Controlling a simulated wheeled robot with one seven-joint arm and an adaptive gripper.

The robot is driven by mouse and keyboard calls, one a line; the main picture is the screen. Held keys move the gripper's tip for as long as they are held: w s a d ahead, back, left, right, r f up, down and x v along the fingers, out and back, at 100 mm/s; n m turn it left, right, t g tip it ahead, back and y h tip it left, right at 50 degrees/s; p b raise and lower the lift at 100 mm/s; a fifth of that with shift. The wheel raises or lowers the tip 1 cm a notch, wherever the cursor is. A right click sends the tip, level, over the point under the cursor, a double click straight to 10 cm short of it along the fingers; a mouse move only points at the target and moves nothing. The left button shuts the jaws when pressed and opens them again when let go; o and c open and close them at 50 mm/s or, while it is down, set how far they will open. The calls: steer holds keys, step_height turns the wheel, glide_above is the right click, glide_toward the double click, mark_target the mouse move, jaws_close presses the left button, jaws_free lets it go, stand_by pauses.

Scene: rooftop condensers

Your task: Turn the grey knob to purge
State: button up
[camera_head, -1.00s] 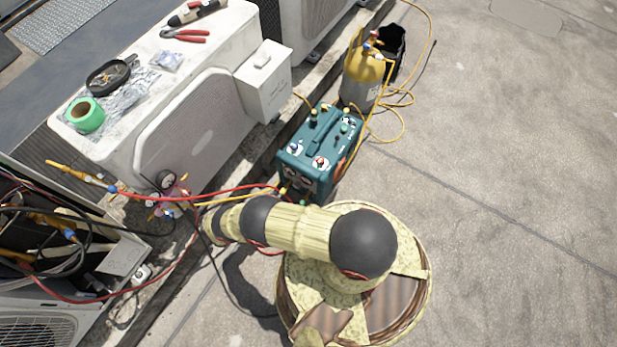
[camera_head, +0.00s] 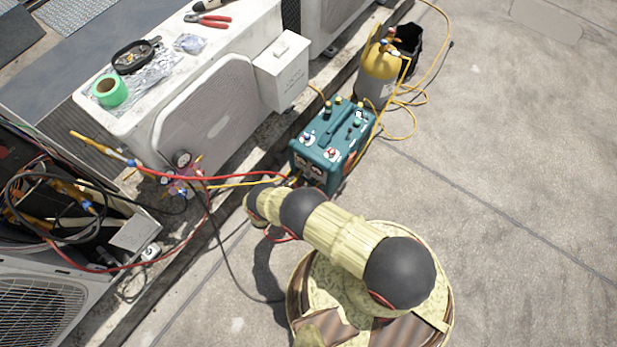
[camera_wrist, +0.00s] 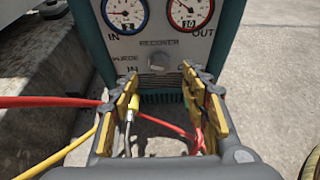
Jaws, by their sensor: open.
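The grey knob (camera_wrist: 158,62) shows in the wrist view, low on the front panel of a teal recovery machine (camera_head: 331,140). It sits below and between two round gauges, under a label that seems to read RECOVER. Another label is at its left, too small to read surely. Which way the knob points is unclear. My gripper (camera_wrist: 160,82) is open and empty, its yellow-padded fingers left and right, just below the knob in the picture and apart from it. In the head view the knob is hidden and my gripper is not clearly visible.
A red hose (camera_wrist: 50,101) and a yellow hose (camera_wrist: 75,151) run at the left of my gripper; fittings show between its fingers. A pink gauge manifold (camera_head: 183,184) lies left of the machine. A yellow-topped cylinder (camera_head: 378,70) stands behind it. Open concrete lies at the right.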

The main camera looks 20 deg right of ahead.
mark_target(308, 174)
steer(key=b+x, duration=0.2)
steer(key=x, duration=0.5)
steer(key=shift+d+f, duration=0.2)
steer(key=shift+w, duration=0.15)
steer(key=c, duration=1.1)
steer(key=shift+c, duration=0.3)
